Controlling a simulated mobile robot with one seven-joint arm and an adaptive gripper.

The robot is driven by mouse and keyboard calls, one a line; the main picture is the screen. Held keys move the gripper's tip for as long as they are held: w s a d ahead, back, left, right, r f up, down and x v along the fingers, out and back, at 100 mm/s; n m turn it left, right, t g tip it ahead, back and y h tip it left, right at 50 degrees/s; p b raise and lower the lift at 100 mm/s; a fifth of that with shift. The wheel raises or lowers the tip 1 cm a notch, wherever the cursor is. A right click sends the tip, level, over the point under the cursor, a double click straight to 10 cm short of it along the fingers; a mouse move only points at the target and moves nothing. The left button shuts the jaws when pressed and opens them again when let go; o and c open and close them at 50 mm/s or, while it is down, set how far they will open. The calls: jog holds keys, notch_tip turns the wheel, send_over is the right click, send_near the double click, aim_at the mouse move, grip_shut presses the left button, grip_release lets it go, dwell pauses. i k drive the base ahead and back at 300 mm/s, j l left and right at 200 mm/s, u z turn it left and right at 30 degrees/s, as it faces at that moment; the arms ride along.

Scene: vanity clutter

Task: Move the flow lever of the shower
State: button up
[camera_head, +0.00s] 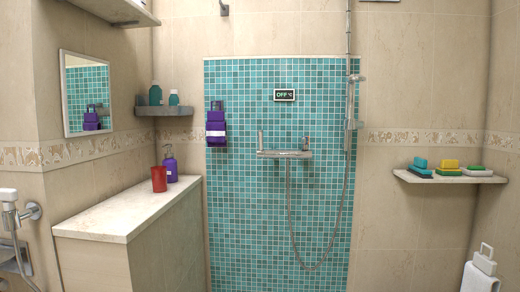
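The shower's chrome mixer bar (285,154) is on the teal mosaic wall, with a small upright lever or handle at its left end (261,140) and another at its right end (306,143). I cannot tell which one is the flow lever. A small display (284,95) above the bar reads "OFF °C". A hose (318,264) hangs in a loop from the bar to the hand shower (352,78) on a vertical rail. My gripper is not in view.
A stone-topped counter (125,212) with a red cup (159,179) and purple pump bottle (171,165) stands left. A right shelf (450,177) holds sponges. Space before the mosaic looks clear.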

aim_at(261, 153)
jog(key=i+u, duration=0.25)
jog(key=i, duration=0.25)
jog(key=i+l+u, duration=0.3)
jog(key=i, duration=0.15)
jog(key=i+l+u, duration=0.25)
jog(key=i, duration=0.25)
jog(key=i+l+u, duration=0.25)
jog(key=i, duration=0.2)
jog(key=i+j, duration=0.15)
jog(key=i, duration=0.3)
